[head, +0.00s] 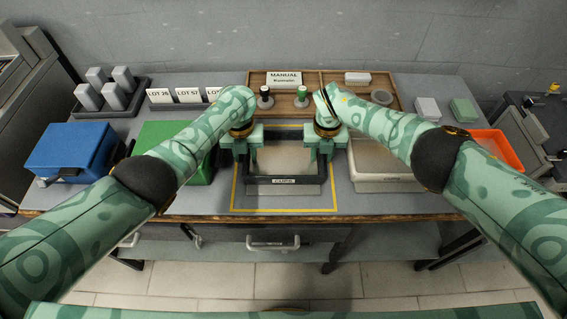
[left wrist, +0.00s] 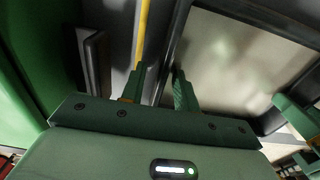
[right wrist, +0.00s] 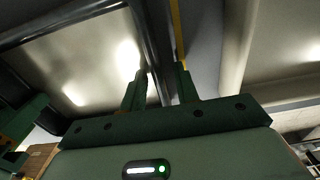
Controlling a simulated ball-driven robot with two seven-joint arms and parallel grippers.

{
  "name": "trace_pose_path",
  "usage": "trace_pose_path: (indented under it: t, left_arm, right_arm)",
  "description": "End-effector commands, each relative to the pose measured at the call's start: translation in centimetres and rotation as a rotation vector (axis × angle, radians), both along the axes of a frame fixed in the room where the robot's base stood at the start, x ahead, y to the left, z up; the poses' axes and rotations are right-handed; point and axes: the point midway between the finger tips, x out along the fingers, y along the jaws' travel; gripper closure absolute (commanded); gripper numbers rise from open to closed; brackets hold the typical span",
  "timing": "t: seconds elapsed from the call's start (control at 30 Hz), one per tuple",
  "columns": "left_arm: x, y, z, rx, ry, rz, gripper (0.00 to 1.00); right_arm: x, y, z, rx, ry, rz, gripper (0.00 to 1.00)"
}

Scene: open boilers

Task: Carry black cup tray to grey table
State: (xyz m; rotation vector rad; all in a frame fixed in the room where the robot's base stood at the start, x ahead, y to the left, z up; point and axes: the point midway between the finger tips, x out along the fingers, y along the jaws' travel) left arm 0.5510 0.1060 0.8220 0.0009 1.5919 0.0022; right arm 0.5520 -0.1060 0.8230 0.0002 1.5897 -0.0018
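The black cup tray (head: 258,181) has a dark rim, a pale inner floor and a "CUPS" label on its front wall. It sits inside a yellow outline on the grey worktop (head: 205,203), and no cups show in it. My left gripper (head: 246,160) is at the tray's left side, and my right gripper (head: 320,158) is at its right side. In the left wrist view, open fingers (left wrist: 160,78) straddle the tray's dark side wall. In the right wrist view, open fingers (right wrist: 158,80) straddle the opposite wall, with gaps visible.
A green box (head: 165,140) and blue box (head: 72,150) stand left. A pale tray (head: 375,183) is close on the right, and an orange bin (head: 497,150) is further right. A wooden tray (head: 340,82) with a "MANUAL" sign is behind. Drawer handles (head: 273,245) show below the front edge.

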Motion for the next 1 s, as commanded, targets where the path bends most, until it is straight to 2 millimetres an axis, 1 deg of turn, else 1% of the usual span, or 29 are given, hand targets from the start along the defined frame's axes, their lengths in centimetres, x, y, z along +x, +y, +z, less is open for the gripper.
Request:
trace_pose_path:
  t: [0.17, 0.27, 0.33, 0.5, 0.6, 0.7, 0.87, 1.0]
  left_arm:
    - [0.1, -0.1, 0.7, -0.003, -0.001, -0.001, 0.69]
    - [0.1, -0.1, 1.9, -0.004, -0.001, -0.001, 0.69]
    - [0.1, 0.0, 3.2, -0.002, -0.005, -0.003, 0.69]
    - [0.2, -0.1, 7.6, -0.004, -0.004, -0.001, 0.69]
    - [0.3, 0.0, 9.6, -0.002, -0.004, -0.001, 0.69]
    - [0.3, -0.1, 11.0, -0.001, -0.001, 0.000, 0.69]
    - [0.3, 0.0, 11.9, 0.000, 0.000, 0.000, 0.69]
    - [0.3, 0.0, 12.0, 0.000, 0.000, 0.000, 0.69]
  right_arm:
    - [0.0, 0.1, 0.0, 0.001, 0.001, 0.001, 0.69]
    - [0.0, 0.1, 0.0, 0.001, 0.001, 0.001, 0.69]
    - [0.0, 0.1, 0.0, 0.001, 0.001, 0.001, 0.69]
    - [0.0, 0.1, 0.0, 0.001, 0.001, 0.001, 0.69]
    - [0.0, 0.1, 0.0, 0.001, 0.001, 0.001, 0.69]
    - [0.0, 0.1, 0.0, 0.001, 0.001, 0.001, 0.69]
    - [0.1, 0.1, 0.4, 0.002, -0.001, 0.002, 0.69]
    - [0.2, 0.0, 2.1, 0.003, -0.003, 0.003, 0.69]
